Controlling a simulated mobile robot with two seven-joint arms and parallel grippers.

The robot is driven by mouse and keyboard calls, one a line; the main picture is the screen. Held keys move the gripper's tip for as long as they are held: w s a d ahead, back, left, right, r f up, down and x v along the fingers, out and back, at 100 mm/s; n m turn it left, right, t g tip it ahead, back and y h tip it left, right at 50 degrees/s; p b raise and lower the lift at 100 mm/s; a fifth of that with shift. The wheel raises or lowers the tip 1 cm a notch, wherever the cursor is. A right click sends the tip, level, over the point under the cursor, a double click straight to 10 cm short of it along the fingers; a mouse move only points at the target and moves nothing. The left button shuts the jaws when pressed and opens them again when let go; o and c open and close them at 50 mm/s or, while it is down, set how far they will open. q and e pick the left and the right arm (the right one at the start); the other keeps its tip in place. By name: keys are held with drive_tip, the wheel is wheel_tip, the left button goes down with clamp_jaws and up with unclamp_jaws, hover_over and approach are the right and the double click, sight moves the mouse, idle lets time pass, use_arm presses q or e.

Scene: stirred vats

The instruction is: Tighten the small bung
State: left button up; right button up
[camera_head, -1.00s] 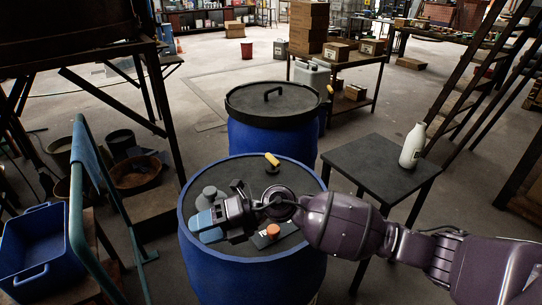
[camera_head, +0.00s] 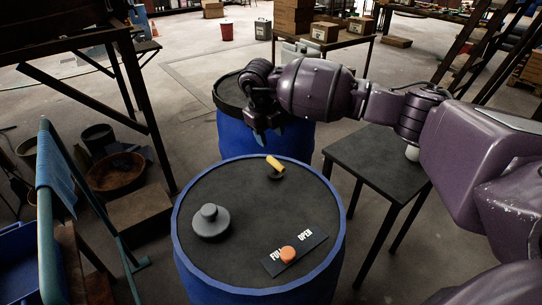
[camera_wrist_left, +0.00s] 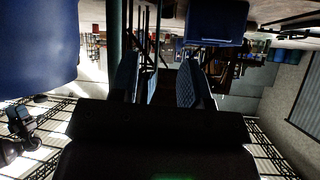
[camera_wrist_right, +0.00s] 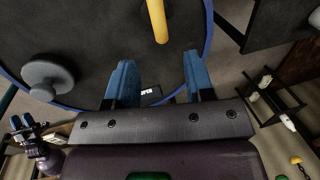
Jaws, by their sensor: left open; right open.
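The near blue drum (camera_head: 190,262) has a dark lid with two fittings. The smaller one, likely the small bung, has a yellow bar handle (camera_head: 274,163) on a dark base near the lid's far edge. A wider grey stepped bung (camera_head: 210,222) sits at the left. My right gripper (camera_head: 264,133) is open and empty, above and beyond the yellow handle, fingers down. In the right wrist view the yellow handle (camera_wrist_right: 157,20) shows ahead of its blue fingers, apart from them. My left gripper (camera_wrist_left: 158,82) is open and empty in its wrist view, outside the head view.
A plate (camera_head: 270,268) lettered "OPEN" and partly hidden "FUL…" carries an orange knob (camera_head: 288,254). A second blue drum (camera_head: 232,138) stands behind. A black table (camera_head: 375,170) is at right, its white bottle (camera_head: 412,153) mostly hidden by my arm. A teal rail (camera_head: 98,210) is at left.

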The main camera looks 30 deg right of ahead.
hover_over(275, 161)
drive_tip(key=a, duration=0.1)
drive_tip(key=f, duration=0.4)
drive_tip(key=shift+s+a+f+b, duration=0.1)
drive_tip(key=shift+s+f+b, duration=0.15)
drive_tip(key=shift+f+b, duration=0.15)
drive_tip(key=x, duration=0.3)
drive_tip(key=shift+f+b, duration=0.3)
drive_tip(key=shift+f, duration=0.1)
drive_tip(key=shift+x, duration=0.8)
use_arm(q)
drive_tip(key=shift+s+f, duration=0.2)
drive_tip(key=shift+f, duration=0.55)
use_arm(e)
drive_tip(key=shift+c, duration=0.4)
clamp_jaws()
use_arm(q)
drive_tip(key=shift+r, duration=0.1)
